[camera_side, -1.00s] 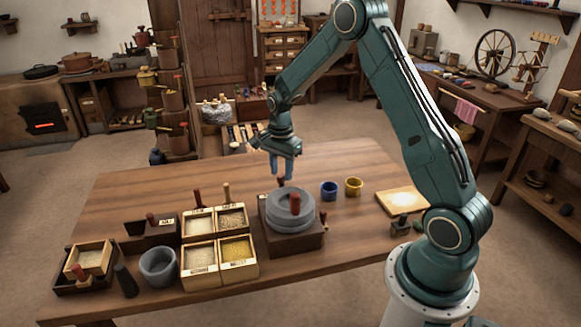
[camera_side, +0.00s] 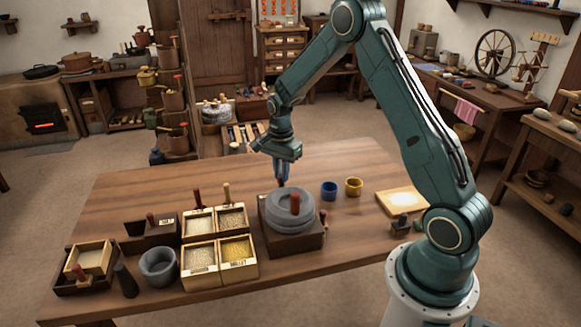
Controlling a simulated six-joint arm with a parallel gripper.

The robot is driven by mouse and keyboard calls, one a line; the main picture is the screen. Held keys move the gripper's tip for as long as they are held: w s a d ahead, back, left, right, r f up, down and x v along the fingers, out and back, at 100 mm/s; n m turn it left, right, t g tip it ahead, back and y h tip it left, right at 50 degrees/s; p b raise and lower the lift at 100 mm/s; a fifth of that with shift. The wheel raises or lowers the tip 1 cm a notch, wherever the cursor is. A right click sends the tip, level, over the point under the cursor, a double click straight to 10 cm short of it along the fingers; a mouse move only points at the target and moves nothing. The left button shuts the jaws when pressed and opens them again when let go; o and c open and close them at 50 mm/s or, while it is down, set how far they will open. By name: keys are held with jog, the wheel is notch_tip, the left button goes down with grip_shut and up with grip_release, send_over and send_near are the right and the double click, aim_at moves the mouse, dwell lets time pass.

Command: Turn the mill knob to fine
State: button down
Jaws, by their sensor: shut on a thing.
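My gripper (camera_side: 282,184) points down at the far edge of the stone. Its blue fingers are seen nearly edge-on and are shut on the mill knob, which is small and mostly hidden behind the fingers and the stone. I cannot read any fine or coarse mark or the knob's pointing from here.
Blue (camera_side: 329,190) and yellow (camera_side: 354,187) cups and a pale board (camera_side: 402,201) stand right of the mill. Grain boxes (camera_side: 237,255), a grey mortar (camera_side: 158,266) and a dark pestle (camera_side: 125,281) are left. The back left of the table (camera_side: 150,193) is clear.

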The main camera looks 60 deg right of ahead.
jog(key=shift+n, duration=0.3)
jog(key=n, duration=0.9)
jog(key=shift+n, duration=0.4)
jog(key=n, duration=0.4)
jog(key=shift+n, duration=0.3)
jog(key=n, duration=0.4)
jog(key=shift+n, duration=0.4)
jog(key=c, duration=1.4)
grip_release()
